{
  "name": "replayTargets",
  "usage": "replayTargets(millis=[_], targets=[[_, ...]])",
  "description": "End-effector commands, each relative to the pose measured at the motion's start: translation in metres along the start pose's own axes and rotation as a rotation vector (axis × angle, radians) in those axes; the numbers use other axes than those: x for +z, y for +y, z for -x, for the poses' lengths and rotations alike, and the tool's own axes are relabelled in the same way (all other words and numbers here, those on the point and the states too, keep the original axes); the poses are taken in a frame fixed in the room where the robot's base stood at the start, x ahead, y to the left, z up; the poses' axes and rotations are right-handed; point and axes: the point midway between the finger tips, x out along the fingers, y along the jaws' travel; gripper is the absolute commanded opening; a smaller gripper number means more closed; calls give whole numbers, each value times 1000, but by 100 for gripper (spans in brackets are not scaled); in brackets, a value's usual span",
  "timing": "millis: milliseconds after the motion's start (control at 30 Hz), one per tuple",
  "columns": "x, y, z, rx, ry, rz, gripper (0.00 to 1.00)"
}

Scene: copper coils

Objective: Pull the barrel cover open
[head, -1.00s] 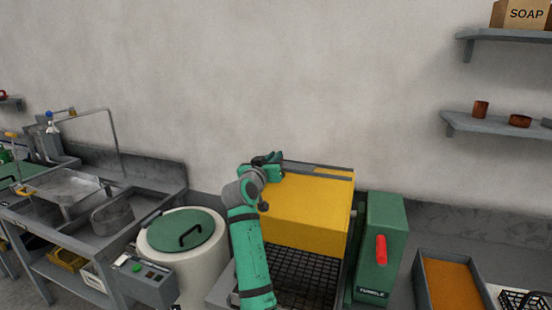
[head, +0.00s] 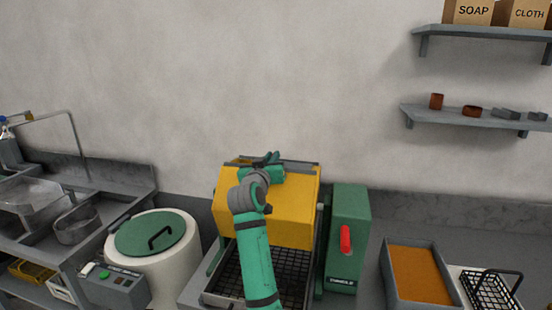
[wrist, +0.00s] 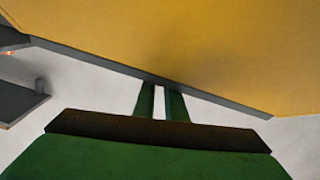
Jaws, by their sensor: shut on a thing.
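The yellow barrel cover (head: 285,215) is a large boxy hood over a dark mesh tray, with a grey strip along its top back edge. It also fills the upper part of the wrist view (wrist: 200,40). A grey bar (wrist: 90,57) runs along its edge there. The exact contact at the fingertips is hidden.
Right of the cover stands a green box with a red lever (head: 345,240), close beside it. Left is a white drum with a green lid (head: 140,232). An orange-filled tray (head: 420,275) and a black basket (head: 488,290) lie right. Wall shelves (head: 470,118) hang upper right.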

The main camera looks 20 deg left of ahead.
Motion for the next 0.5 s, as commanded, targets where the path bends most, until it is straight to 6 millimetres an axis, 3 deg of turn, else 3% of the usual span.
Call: replayTargets(millis=[200,233,300,500], targets=[[3,-2,0,-1,-5,2,0],[3,-2,0,-1,-6,2,16],[2,-2,0,-1,-5,2,28],[1,-1,0,-1,-3,1,28]])
